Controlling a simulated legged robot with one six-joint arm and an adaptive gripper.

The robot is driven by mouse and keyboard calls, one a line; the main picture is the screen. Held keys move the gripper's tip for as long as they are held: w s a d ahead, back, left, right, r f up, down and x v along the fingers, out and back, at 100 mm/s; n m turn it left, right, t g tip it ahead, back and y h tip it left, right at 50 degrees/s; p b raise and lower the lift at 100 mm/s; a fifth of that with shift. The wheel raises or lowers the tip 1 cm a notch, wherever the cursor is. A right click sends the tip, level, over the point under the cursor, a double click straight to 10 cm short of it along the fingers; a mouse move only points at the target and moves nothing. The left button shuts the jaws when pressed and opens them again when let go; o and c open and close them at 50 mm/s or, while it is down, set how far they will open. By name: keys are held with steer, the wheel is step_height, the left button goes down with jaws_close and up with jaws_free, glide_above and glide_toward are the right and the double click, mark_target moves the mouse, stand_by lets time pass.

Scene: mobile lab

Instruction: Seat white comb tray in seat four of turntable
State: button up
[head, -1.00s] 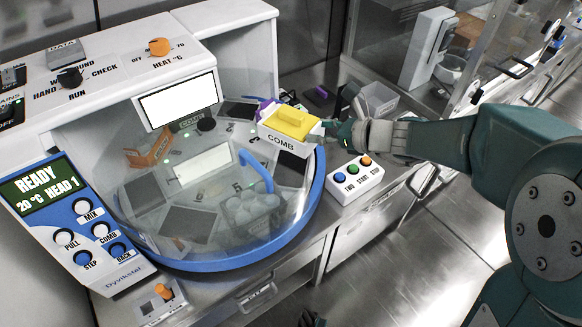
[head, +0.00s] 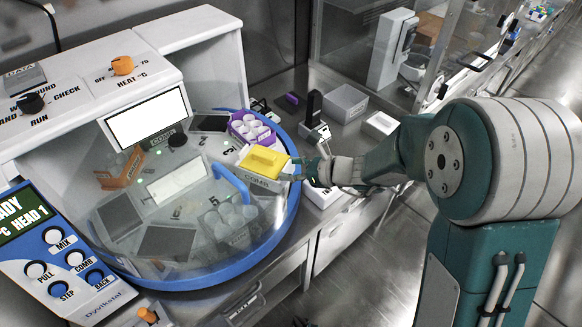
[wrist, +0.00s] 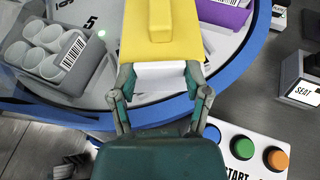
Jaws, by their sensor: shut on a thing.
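My gripper (head: 296,170) reaches in from the right and is shut on the tray's near white end. In the wrist view, the fingers (wrist: 160,76) pinch that white end, and the yellow block (wrist: 160,30) points away from me. I cannot tell whether the tray rests on the turntable or hovers just above it.
A purple rack (head: 252,128) sits just behind the tray; a grey rack of white cups (head: 232,218) sits in front. A clear cover and blue curved handle (head: 232,178) are to the left. A button box (wrist: 245,150) lies below my gripper. A grey bin (head: 345,104) stands behind.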

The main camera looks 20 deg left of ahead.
steer(key=shift+f, duration=0.1)
steer(key=o, duration=1.2)
steer(key=shift+c, duration=0.2)
steer(key=shift+d+r, duration=0.25)
steer(key=v, duration=1.1)
steer(key=shift+d, duration=0.25)
